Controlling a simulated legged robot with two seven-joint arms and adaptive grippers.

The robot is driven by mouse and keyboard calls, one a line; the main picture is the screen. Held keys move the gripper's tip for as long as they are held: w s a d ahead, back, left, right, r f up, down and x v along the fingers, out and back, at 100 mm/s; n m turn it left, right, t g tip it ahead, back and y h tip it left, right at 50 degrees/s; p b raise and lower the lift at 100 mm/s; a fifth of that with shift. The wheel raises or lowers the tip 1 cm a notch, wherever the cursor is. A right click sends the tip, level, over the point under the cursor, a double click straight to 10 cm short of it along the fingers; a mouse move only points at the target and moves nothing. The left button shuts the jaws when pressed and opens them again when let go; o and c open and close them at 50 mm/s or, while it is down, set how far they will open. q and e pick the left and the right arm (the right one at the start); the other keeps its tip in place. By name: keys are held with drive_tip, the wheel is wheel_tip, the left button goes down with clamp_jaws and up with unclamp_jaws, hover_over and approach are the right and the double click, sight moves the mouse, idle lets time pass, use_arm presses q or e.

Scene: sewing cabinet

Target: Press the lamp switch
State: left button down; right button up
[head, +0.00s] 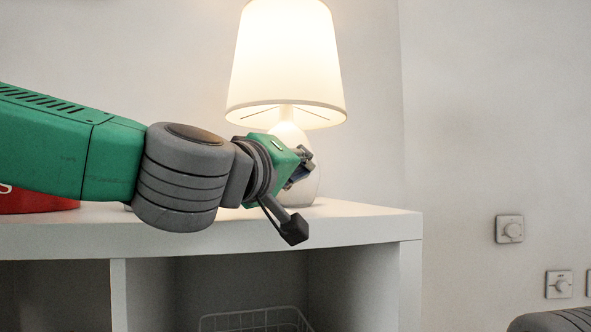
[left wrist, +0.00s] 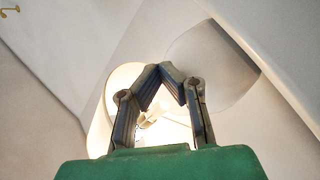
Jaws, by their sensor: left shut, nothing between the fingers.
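A table lamp with a lit, cream shade (head: 285,60) and a rounded white base (head: 308,188) stands on the white cabinet (head: 375,222). My left gripper (head: 302,165) is in front of the lamp base, below the shade, and covers much of the base. Whether it touches the base cannot be told. In the left wrist view, the gripper's fingers (left wrist: 163,70) are shut and empty, with the glowing shade (left wrist: 122,78) behind them. I cannot make out a switch on the lamp; the gripper may hide it. My right gripper is not in view.
Wall dials (head: 510,229) (head: 559,284) sit to the right of the cabinet. A red object (head: 40,203) lies on the cabinet top at the left, partly behind my arm. A wire basket (head: 255,320) is in the open compartment below. The cabinet top right of the lamp is clear.

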use_arm(q)
drive_tip(key=shift+d, duration=0.45)
drive_tip(key=shift+w+a, duration=0.1)
drive_tip(key=shift+a, duration=0.45)
drive_tip(key=shift+w+a+r, duration=0.1)
drive_tip(key=shift+w+a, duration=0.2)
drive_tip(key=shift+a, duration=0.05)
drive_tip(key=shift+d, duration=0.1)
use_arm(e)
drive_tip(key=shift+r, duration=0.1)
use_arm(q)
drive_tip(key=shift+s+d, duration=0.1)
drive_tip(key=shift+d, duration=0.25)
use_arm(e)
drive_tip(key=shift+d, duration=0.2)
use_arm(q)
drive_tip(key=shift+s, duration=0.4)
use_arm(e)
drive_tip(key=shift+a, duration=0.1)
